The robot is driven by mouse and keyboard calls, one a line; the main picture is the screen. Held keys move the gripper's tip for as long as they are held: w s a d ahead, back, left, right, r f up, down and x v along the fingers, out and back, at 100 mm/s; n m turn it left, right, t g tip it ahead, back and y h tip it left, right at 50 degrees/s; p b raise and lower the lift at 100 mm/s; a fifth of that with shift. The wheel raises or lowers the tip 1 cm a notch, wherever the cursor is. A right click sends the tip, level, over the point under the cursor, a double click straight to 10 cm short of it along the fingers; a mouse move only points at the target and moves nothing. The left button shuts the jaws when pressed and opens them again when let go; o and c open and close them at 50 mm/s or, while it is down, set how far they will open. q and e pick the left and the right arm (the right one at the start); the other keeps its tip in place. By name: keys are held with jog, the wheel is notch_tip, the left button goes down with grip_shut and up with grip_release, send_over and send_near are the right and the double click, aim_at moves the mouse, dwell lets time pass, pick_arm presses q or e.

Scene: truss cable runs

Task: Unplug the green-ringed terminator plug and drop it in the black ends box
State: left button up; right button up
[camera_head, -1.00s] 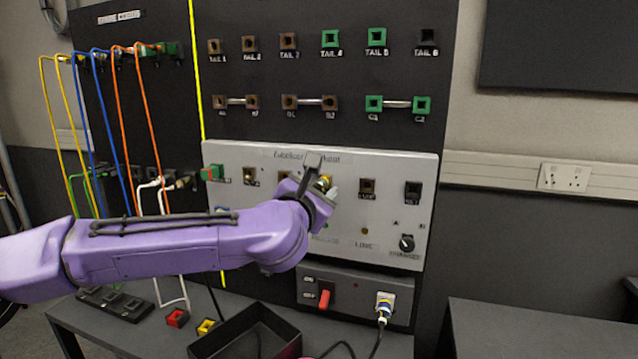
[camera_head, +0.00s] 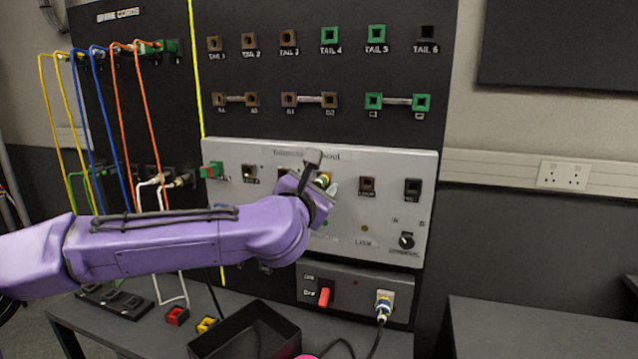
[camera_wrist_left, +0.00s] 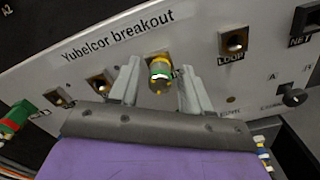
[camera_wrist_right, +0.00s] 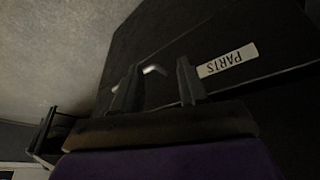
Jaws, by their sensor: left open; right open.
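The green-ringed plug (camera_wrist_left: 160,70) sits in a socket on the pale breakout panel, and the left wrist view shows its green ring with yellow and white bands. My left gripper (camera_wrist_left: 159,88) is open, with one finger on each side of the plug; I cannot tell if either touches it. In the head view this gripper (camera_head: 322,182) largely covers the plug. The black box (camera_head: 282,322) stands open-topped on the bench below the panel. My right gripper (camera_wrist_right: 158,88) is open and empty before a dark surface, and is out of the head view.
A green block with a red part (camera_head: 212,170) sits at the panel's left edge. A cabled plug (camera_head: 384,305) is in the lower unit beside a red switch (camera_head: 324,297). Coloured cables hang at left. Red (camera_head: 177,316) and yellow (camera_head: 207,325) blocks lie near the box.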

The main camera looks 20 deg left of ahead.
pick_arm(q)
grip_shut()
jog(key=shift+f+n+b, duration=0.15)
jog(key=shift+n+b, duration=0.55)
jog(key=shift+b, duration=0.1)
jog(key=shift+n+b, duration=0.55)
jog(key=shift+n, duration=0.05)
